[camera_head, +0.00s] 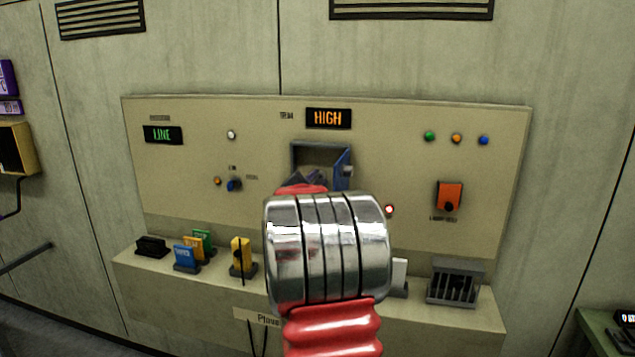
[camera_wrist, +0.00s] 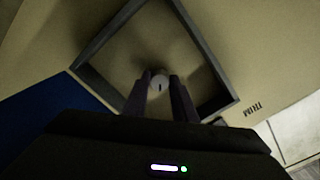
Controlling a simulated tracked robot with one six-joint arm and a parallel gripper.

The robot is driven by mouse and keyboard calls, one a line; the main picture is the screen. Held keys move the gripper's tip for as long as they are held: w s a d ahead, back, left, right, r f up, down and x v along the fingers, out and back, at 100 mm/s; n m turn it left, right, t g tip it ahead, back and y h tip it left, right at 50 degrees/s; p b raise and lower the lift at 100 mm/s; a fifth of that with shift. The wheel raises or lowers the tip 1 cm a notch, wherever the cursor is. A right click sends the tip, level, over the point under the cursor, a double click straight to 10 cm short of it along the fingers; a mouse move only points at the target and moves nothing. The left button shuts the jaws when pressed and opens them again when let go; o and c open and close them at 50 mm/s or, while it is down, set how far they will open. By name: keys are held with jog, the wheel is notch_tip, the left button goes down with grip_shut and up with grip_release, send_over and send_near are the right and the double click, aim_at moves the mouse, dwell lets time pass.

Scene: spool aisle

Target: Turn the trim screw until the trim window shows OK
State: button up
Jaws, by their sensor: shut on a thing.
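The trim window (camera_head: 328,118) on the panel reads HIGH in orange letters. Below it is a dark-framed recess (camera_head: 318,146) with a blue flap open at its right side. In the wrist view the trim screw (camera_wrist: 160,82) is a small pale round head with a dark slot, inside the square frame (camera_wrist: 213,62). My gripper (camera_wrist: 159,84) reaches into the frame, its two fingers closed on the trim screw from either side. In the head view my silver and red arm hides the screw and most of the gripper.
The panel (camera_head: 450,130) also has a LINE window (camera_head: 163,134), small coloured lamps and an orange switch (camera_head: 449,196). On the ledge stand blue, green and yellow tagged items (camera_head: 187,257) at left and a slotted grey box (camera_head: 455,283) at right.

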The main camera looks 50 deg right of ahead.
jog(key=shift+n, duration=2.5)
jog(key=o, duration=1)
jog(key=shift+o, duration=0.2)
jog(key=v, duration=1.3)
jog(key=shift+s+a, duration=0.15)
jog(key=shift+a, duration=0.2)
jog(key=shift+f, duration=0.1)
